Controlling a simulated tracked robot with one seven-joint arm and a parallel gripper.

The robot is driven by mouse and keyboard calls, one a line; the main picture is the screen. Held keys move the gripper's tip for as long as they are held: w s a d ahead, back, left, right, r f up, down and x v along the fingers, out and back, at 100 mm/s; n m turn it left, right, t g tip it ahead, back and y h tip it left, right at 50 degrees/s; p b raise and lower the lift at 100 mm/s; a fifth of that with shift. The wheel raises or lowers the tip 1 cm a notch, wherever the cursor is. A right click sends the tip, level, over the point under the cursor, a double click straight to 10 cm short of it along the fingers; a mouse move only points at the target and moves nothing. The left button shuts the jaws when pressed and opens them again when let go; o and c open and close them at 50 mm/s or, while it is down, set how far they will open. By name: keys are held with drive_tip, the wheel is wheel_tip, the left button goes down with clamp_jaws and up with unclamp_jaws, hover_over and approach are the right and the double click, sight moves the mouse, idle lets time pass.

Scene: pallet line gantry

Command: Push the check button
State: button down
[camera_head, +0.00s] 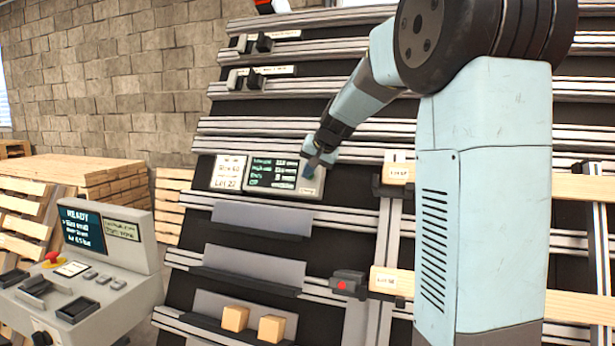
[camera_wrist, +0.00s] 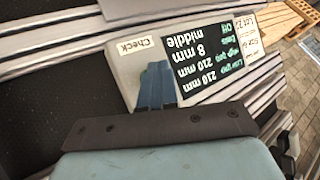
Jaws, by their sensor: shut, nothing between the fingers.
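A grey panel (camera_head: 283,195) with a dark green-text display is mounted on the sloping rack. In the wrist view the panel (camera_wrist: 122,62) appears turned over, with a white label reading "Check" (camera_wrist: 134,46) beside its display (camera_wrist: 207,62). My gripper (camera_head: 312,166) is at the right end of this panel, by the Check label. In the wrist view its blue fingers (camera_wrist: 157,70) are shut together and empty over the panel's plain part. The check button itself is not visible; the fingers seem to cover its place. I cannot tell whether they touch it.
A white card (camera_head: 228,172) is left of the display. A console (camera_head: 85,290) with a READY screen and a red knob stands at lower left. Below the panel are grey plates and wooden blocks (camera_head: 235,318). Wooden beams (camera_head: 398,172) and a clamp with a red spot (camera_head: 345,285) are at right.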

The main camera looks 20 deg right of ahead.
drive_tip(key=shift+s+a+r, duration=0.3)
drive_tip(key=shift+s, duration=0.15)
drive_tip(key=s+a+r, duration=0.2)
drive_tip(key=s, duration=0.1)
drive_tip(key=shift+s+a+r, duration=0.2)
drive_tip(key=shift+s+a, duration=0.1)
idle(0.4)
idle(0.6)
drive_tip(key=s+f+n+h, duration=0.1)
drive_tip(key=s+f, duration=0.2)
drive_tip(key=s, duration=0.8)
drive_tip(key=s+f+n+g, duration=0.1)
drive_tip(key=s+f, duration=0.3)
drive_tip(key=s, duration=0.8)
drive_tip(key=s+f+n+g+h, duration=0.1)
drive_tip(key=s+f+n, duration=0.1)
drive_tip(key=s, duration=1)
drive_tip(key=shift+f+h, duration=0.3)
drive_tip(key=shift+f, duration=0.5)
